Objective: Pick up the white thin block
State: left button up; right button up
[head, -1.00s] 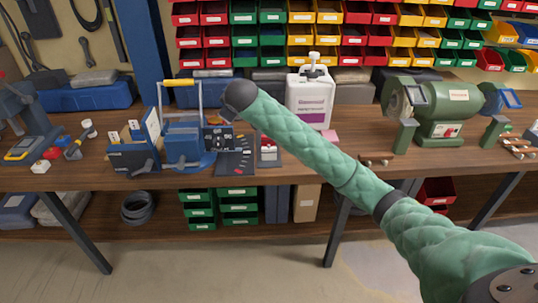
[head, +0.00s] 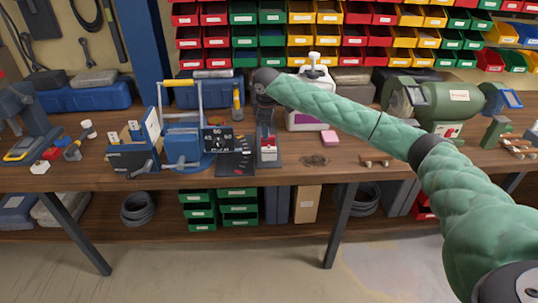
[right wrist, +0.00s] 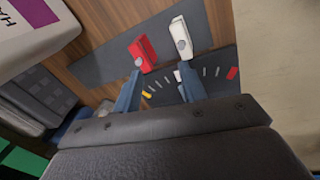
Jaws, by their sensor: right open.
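The white thin block (right wrist: 180,38) lies on a dark plate (right wrist: 110,62) beside a red block (right wrist: 143,52), with a gap between them. In the head view, the white block (head: 267,154) is on the near side of the red one. My right gripper (right wrist: 160,70) is open and empty, pointing down over the plate. In the right wrist view one finger lines up with the near end of the red block, the other with that of the white block. Whether they touch is unclear. In the head view my right gripper (head: 265,128) is just above the blocks. My left gripper is not in view.
A dark dial plate (head: 236,162) and a blue device (head: 183,148) stand left of the blocks. A green grinder (head: 445,102) is farther right. The front bench edge is fairly clear.

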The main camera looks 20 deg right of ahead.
aim_at(269, 145)
jog(key=shift+s+a+f+n+g+y, duration=0.1)
jog(key=shift+s+f+n+g+y, duration=0.15)
jog(key=shift+s+n+g, duration=0.2)
jog(key=shift+s+a+f+n+g+y, duration=0.15)
jog(key=shift+s+f+n+g, duration=0.15)
jog(key=shift+s, duration=0.25)
jog(key=shift+s+n+g, duration=0.25)
jog(key=shift+s, duration=0.05)
jog(key=shift+d+n, duration=0.1)
jog(key=shift+n, duration=0.2)
jog(key=shift+f+p, duration=0.4)
jog(key=shift+f, duration=0.9)
pick_arm(q)
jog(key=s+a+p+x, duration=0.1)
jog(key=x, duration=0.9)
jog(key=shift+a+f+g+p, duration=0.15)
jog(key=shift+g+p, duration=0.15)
jog(key=shift+p, duration=0.05)
pick_arm(e)
notch_tip(269, 145, down, 5)
jog(key=shift+w+d+f, duration=0.1)
grip_shut()
